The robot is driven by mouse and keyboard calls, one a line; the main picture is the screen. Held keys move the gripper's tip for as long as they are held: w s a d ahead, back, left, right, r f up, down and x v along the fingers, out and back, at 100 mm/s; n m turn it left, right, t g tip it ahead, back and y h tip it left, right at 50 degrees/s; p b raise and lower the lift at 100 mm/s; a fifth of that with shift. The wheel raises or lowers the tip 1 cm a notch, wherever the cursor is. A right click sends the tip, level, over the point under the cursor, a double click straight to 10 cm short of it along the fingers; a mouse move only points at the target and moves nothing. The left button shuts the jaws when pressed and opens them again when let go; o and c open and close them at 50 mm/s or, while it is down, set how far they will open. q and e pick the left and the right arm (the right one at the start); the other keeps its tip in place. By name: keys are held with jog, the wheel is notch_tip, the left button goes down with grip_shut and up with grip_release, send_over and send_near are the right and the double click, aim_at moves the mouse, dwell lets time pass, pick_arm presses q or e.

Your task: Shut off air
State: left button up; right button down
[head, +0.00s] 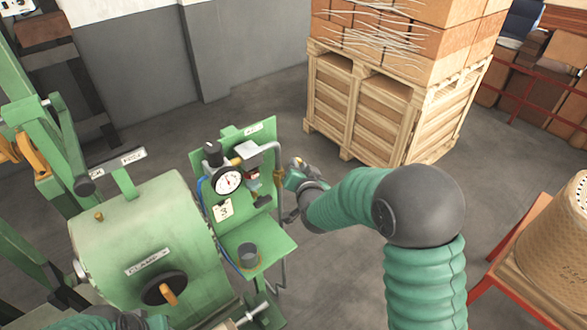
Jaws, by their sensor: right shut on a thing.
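A green panel (236,137) on the machine carries a round pressure gauge (227,180) with a black knob regulator (212,150) above it. A grey air pipe (270,146) bends down the panel's right side to a brass fitting (278,184). My right gripper (290,190) is at the panel's right edge beside this pipe. It is shut on a small part there, apparently the air valve handle, which the gripper mostly hides. I cannot tell the handle's angle. Part of my left arm shows at the bottom left edge; its gripper is out of view.
A green cylindrical housing (140,235) with a black and orange knob (165,290) stands left of the panel. A small shelf (275,250) holds a dark cup (248,254). A wooden crate (375,105) stands behind; a red-framed stand (500,265) is at right. Grey floor lies between.

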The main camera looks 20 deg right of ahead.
jog(key=w+d+f+m+g+y+p, duration=0.1)
jog(key=d+f+m+g+y+p, duration=0.2)
jog(key=d+f+m+y+p, duration=0.1)
jog(key=shift+w+f+m+g+y+p, duration=0.25)
jog(key=shift+f+m+y+p, duration=0.5)
jog(key=shift+p, duration=1.05)
jog(key=shift+r+m, duration=0.2)
jog(key=shift+m, duration=0.05)
jog(key=shift+s+a, duration=0.1)
jog(key=c, duration=1.6)
grip_release()
jog(key=shift+f, duration=0.1)
jog(key=shift+o, duration=1.3)
jog(key=shift+w+f, duration=0.1)
jog(key=shift+w, duration=0.1)
